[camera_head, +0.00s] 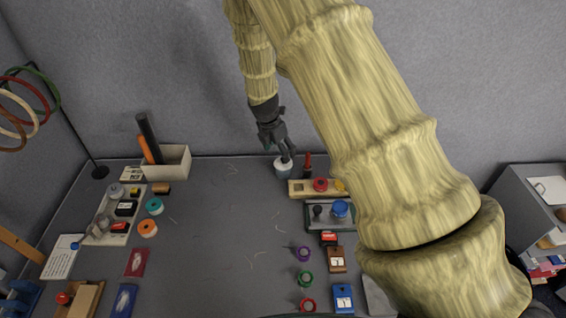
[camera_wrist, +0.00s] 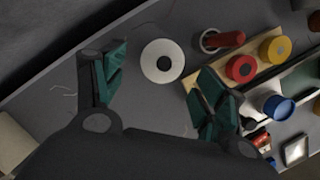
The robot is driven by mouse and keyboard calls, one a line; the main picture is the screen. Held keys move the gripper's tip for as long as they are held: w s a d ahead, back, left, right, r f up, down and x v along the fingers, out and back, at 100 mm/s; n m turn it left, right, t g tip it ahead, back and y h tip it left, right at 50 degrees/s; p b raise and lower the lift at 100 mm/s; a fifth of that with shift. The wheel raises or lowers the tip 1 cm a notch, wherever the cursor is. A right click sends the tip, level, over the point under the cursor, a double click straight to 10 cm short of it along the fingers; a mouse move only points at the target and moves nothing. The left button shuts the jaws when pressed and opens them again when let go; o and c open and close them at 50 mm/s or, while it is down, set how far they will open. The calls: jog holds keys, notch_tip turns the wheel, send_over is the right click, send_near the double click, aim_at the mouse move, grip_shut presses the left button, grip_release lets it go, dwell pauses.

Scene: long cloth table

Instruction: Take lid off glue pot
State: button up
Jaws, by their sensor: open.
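The glue pot (camera_head: 284,171) stands near the back edge of the table, a grey-blue pot with a pale lid (camera_head: 282,161) that has a dark knob. In the wrist view the lid (camera_wrist: 149,63) shows from above as a white disc with a dark centre. The lid sits on the pot. Contact with the knob cannot be told.
A wooden tray (camera_head: 299,188) with red and yellow pots stands just right of the pot, close to one finger. A dark tray (camera_head: 301,225) with a blue-lidded jar is nearer. A box of rolls (camera_head: 175,164) is at back left. The table middle (camera_head: 215,230) is mostly clear.

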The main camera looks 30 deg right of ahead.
jog(key=shift+s+d+f+p, duration=0.1)
jog(key=shift+s+f+p, duration=0.1)
jog(key=shift+f+p, duration=0.25)
jog(key=shift+p+x, duration=0.85)
jog(key=shift+x, duration=1.25)
jog(key=shift+s, duration=0.1)
jog(key=c, duration=0.8)
jog(key=shift+c, duration=0.2)
